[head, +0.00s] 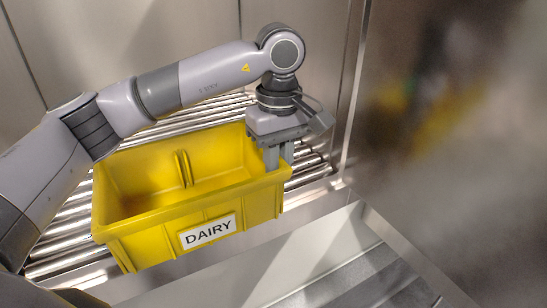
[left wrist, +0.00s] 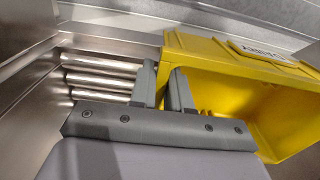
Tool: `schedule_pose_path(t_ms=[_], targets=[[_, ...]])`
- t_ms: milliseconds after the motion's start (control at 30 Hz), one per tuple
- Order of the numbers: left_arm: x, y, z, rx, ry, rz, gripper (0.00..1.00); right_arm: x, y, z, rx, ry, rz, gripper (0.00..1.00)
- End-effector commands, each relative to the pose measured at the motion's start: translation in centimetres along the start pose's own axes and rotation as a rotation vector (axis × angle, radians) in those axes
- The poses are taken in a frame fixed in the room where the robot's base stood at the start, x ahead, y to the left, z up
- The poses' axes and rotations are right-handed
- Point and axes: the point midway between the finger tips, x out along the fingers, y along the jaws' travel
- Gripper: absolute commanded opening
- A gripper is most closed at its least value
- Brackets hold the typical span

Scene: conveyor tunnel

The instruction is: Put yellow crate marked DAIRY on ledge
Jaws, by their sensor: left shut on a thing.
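The yellow crate marked DAIRY (head: 150,222) sits on the roller conveyor in the head view, its label (head: 208,232) facing the front. It looks empty. My left gripper (head: 279,160) points down at the crate's right end wall and is shut on its rim, one finger inside and one outside. In the left wrist view the fingers (left wrist: 164,92) straddle the yellow crate wall (left wrist: 190,50). A metal ledge (head: 290,255) runs in front of the conveyor in the head view. My right gripper is not in view.
The rollers (head: 75,220) run under and behind the crate. Metal wall panels (head: 110,45) stand behind it, and a metal post (head: 352,85) stands to the right. A grey ribbed surface (head: 365,280) lies at the lower right. The right side is blurred.

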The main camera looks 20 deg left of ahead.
Motion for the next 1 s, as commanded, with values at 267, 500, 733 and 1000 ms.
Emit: schedule_pose_path(t_ms=[267, 500, 733, 1000], targets=[[-0.1, 0.1, 0.4, -0.004, 0.0, 0.002, 0.0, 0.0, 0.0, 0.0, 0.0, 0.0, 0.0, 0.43], [-0.1, 0.1, 0.4, -0.004, 0.0, 0.002, 0.2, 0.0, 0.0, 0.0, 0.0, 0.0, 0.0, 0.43], [0.0, 0.1, 0.3, -0.003, 0.0, 0.002, 0.46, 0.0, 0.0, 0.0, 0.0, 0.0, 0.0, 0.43], [-1.1, 0.2, 0.3, -0.003, 0.002, 0.005, 0.46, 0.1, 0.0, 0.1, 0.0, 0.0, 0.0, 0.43]])
